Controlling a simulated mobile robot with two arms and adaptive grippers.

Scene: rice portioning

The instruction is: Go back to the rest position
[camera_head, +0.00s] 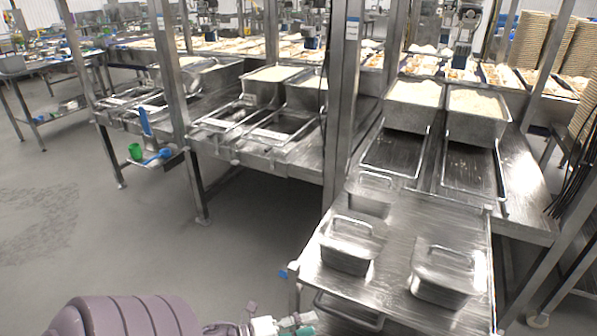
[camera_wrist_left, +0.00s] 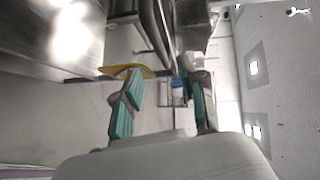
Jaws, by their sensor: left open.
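My left gripper (camera_head: 295,322) shows at the bottom edge of the head view, partly cut off, just left of the front corner of the steel table with lidded pans. In the left wrist view its two teal fingers (camera_wrist_left: 162,80) stand apart with nothing held between them. My left arm comes in from the lower left of the head view. My right gripper is not in view.
Steel posts (camera_head: 343,90) rise nearby. The floor (camera_head: 100,220) at left is clear. A yellow piece (camera_wrist_left: 122,70) shows beyond one finger.

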